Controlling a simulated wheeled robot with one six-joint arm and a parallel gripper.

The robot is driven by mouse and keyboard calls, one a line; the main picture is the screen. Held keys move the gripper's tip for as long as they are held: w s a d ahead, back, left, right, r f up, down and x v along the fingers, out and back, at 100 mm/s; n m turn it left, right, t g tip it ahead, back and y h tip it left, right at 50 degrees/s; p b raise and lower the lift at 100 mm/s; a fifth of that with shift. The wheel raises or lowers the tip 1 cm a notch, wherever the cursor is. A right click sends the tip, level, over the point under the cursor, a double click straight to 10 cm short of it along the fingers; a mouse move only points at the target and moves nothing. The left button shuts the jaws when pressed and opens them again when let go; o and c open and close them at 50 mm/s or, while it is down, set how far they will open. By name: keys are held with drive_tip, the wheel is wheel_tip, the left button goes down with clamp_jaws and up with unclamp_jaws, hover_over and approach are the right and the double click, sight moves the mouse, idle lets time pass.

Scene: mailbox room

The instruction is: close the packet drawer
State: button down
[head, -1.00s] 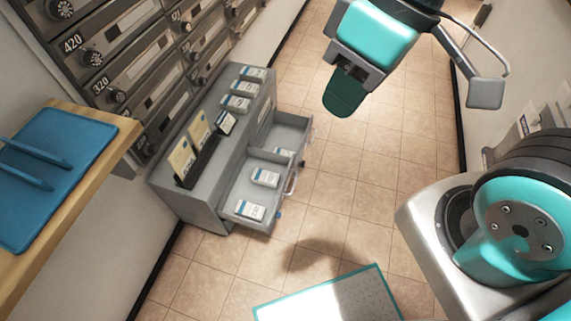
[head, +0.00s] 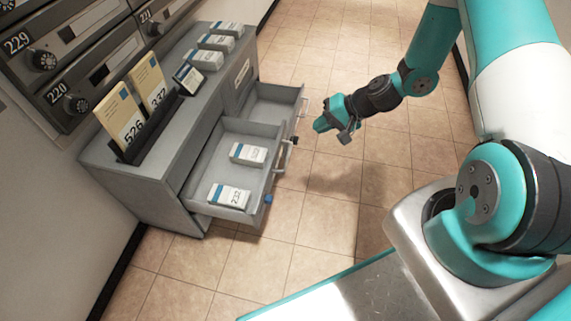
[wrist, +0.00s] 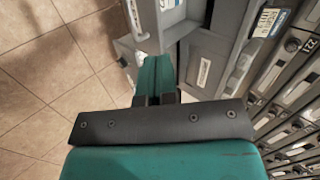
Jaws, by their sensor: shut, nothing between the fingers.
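A grey cabinet (head: 150,168) has two drawers pulled out in the head view. The nearer drawer (head: 233,135) holds two white packets with blue ends (head: 249,154) and has a pale bar handle (head: 283,158) on its front. The farther drawer (head: 275,107) is also out and looks empty in the part that shows. My gripper (head: 322,123) is shut and empty, to the right of the drawer fronts and apart from them. In the wrist view its closed teal fingers (wrist: 152,72) point toward the grey cabinet; the wrist hides part of the drawers.
Card holder (head: 160,125) with yellow cards and several packets (head: 218,43) stand on the cabinet top. Numbered mailboxes (head: 85,65) line the wall behind. Tiled floor (head: 340,60) beyond and right of the drawers is free.

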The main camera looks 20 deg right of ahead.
drive_tip(key=m+b, duration=0.1)
approach(278, 150)
drive_tip(key=shift+t, duration=0.4)
drive_tip(key=b+x, duration=0.2)
drive_tip(key=x, duration=0.1)
drive_tip(key=s+b+x, duration=0.1)
drive_tip(key=b+x, duration=0.1)
drive_tip(key=b, duration=0.1)
drive_tip(key=shift+w+a+f, duration=0.15)
drive_tip(key=shift+a+f, duration=0.25)
drive_tip(key=shift+w+a+r, duration=0.1)
drive_tip(key=shift+w+a, duration=0.1)
drive_tip(key=shift+a, duration=0.05)
